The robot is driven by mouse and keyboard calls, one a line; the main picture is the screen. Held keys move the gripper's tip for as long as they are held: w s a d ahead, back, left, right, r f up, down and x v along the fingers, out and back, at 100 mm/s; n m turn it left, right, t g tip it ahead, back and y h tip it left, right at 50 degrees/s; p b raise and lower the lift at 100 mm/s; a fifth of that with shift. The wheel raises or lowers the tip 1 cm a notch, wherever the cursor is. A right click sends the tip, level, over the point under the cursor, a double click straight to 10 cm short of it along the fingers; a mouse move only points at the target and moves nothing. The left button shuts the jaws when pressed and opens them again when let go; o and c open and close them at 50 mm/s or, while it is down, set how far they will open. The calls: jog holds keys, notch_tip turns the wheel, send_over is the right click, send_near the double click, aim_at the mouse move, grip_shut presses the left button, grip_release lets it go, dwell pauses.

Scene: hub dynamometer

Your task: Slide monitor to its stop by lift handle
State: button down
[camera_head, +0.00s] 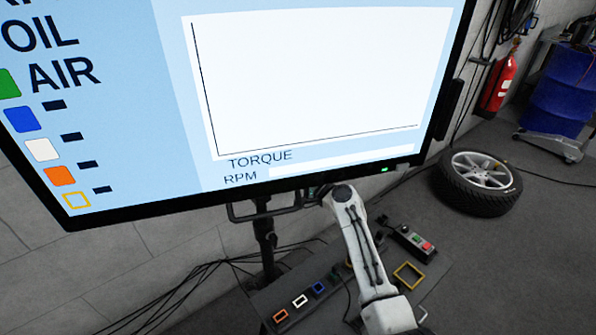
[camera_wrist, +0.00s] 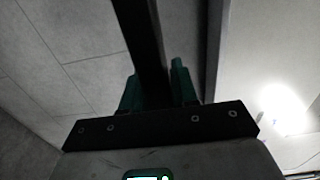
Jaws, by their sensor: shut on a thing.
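The large monitor (camera_head: 318,85) fills the upper part of the head view, its screen lit with a blank graph and labels such as TORQUE and RPM. The black lift handle (camera_head: 240,213) runs under its lower edge. My gripper (camera_head: 313,194) is at the right part of the handle, partly hidden by my white arm. In the wrist view, the green fingers of my gripper (camera_wrist: 157,88) are shut on the dark bar of the handle (camera_wrist: 146,38), one on each side. A dark post (camera_head: 265,245) stands below the monitor.
A bench (camera_head: 432,285) below holds orange, white, blue and yellow frames and a button box (camera_head: 412,242). Cables (camera_head: 185,285) hang at lower left.

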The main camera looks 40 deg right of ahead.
notch_tip(320, 180, up, 14)
jog(key=p, duration=0.9)
jog(key=shift+f, duration=0.25)
jog(key=shift+r, duration=0.1)
jog(key=c, duration=1.1)
grip_release()
jog(key=shift+c, duration=0.2)
jog(key=shift+o, duration=0.9)
jog(key=s+b, duration=0.1)
jog(key=s, duration=0.9)
jog(key=shift+s+b, duration=0.3)
jog(key=shift+s, duration=0.1)
jog(key=shift+a, duration=0.1)
